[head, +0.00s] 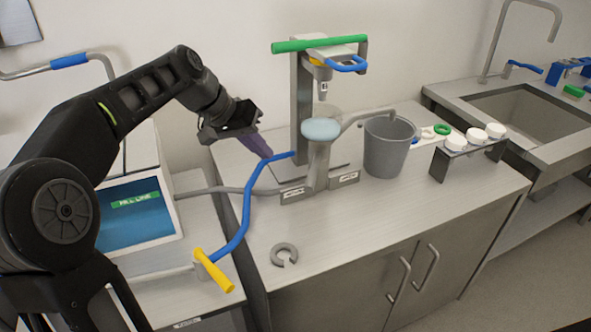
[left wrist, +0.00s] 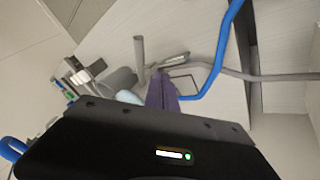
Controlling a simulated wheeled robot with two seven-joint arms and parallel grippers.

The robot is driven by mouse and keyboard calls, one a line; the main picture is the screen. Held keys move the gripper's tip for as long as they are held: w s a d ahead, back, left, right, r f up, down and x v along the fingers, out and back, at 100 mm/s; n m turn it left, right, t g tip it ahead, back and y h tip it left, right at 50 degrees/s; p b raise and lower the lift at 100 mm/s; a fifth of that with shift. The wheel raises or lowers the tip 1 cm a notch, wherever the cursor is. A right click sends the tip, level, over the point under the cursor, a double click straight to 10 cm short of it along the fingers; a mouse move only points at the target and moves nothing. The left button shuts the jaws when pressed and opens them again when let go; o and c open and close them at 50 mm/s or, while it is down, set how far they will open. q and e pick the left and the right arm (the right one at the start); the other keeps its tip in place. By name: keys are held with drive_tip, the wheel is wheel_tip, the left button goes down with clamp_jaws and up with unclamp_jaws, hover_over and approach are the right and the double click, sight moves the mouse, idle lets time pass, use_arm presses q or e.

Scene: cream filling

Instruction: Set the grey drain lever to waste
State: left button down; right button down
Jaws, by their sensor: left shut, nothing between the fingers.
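The grey drain lever (head: 318,168) appears to be the upright grey post at the front of the filling unit, between two small label plates (head: 296,194). I cannot read the plates, so which side is waste is unclear. The grey post also shows in the left wrist view (left wrist: 139,60). My left gripper (head: 268,155) has purple fingers, shut and empty, pointing down to the left of the post and apart from it. Its fingers also show in the left wrist view (left wrist: 161,93). My right gripper is out of view.
A blue hose (head: 246,205) runs close by the left fingertips. A grey bucket (head: 389,150) stands right of the unit. A green-handled press head (head: 320,43) overhangs it. A grey open ring (head: 284,256) lies in front; the counter around it is clear.

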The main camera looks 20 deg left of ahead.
sight(313, 172)
use_arm(q)
drive_tip(key=w+d+f+p, duration=0.1)
drive_tip(key=w+d+f, duration=0.3)
drive_tip(key=d+f, duration=0.2)
drive_tip(key=shift+f, duration=0.3)
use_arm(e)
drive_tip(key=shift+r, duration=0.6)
use_arm(q)
drive_tip(key=shift+d, duration=0.2)
